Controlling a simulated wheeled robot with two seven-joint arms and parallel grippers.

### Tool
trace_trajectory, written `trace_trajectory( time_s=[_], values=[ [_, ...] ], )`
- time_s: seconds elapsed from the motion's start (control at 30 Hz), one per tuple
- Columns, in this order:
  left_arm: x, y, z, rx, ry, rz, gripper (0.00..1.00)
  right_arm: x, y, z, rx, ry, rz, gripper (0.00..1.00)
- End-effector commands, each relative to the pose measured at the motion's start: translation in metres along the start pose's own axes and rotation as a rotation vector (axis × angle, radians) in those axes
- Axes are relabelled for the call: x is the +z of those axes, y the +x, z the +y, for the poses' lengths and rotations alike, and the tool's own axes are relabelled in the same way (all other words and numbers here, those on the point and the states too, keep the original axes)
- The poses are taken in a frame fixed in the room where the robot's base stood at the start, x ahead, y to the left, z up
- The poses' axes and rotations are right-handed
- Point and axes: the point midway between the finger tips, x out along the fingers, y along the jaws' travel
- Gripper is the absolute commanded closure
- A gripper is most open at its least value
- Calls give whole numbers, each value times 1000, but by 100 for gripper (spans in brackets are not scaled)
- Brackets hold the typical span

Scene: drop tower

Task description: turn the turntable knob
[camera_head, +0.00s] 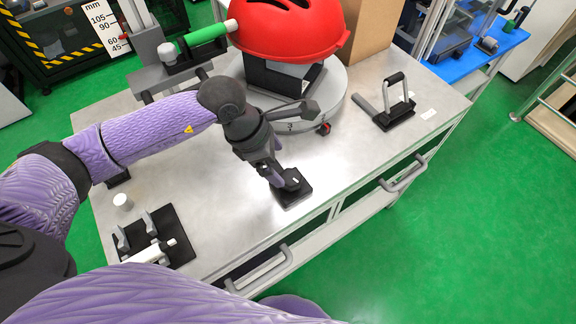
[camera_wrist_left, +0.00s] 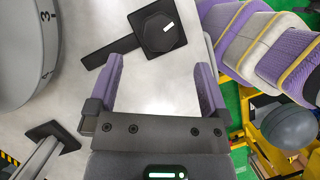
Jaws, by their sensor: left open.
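In the head view the knob (camera_head: 292,180) is partly hidden by my left gripper (camera_head: 277,176). That gripper is open and empty, above and beside the knob. In the left wrist view the knob lies just beyond the two spread fingertips (camera_wrist_left: 160,68), apart from them in the picture. The round grey turntable (camera_head: 338,100) has a number 3 on its side; it also shows in the left wrist view (camera_wrist_left: 18,60). My right gripper is not in view.
A red helmet (camera_head: 290,28) sits on a black stand on the turntable. A handled clamp (camera_head: 396,110) stands to the right. A black fixture (camera_head: 170,230) and white cylinder (camera_head: 122,201) are at the front left. A cardboard box (camera_head: 370,28) is behind.

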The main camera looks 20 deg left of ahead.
Motion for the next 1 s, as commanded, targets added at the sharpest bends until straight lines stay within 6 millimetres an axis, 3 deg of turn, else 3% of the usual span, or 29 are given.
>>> trace_trajectory(
  time_s=[0.03, 0.1, 0.23, 0.37, 0.6, 0.67, 1.0],
  values=[
    [-2, 18, -1, -6, -2, 1, 0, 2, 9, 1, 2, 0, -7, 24],
    [-2, 35, -1, -6, -1, 0, 0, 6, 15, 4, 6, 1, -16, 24],
    [-2, 59, 0, -4, -2, 2, 0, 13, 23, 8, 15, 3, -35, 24],
    [-1, 68, 0, -2, 0, 2, 0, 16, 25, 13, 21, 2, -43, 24],
    [0, 68, 0, -1, 1, 1, 0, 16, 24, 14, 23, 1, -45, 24],
    [-1, 68, 0, -1, 1, 2, 11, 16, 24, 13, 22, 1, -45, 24],
    [-1, 68, 0, -1, 1, 2, 83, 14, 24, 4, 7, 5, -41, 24]
  ],
)
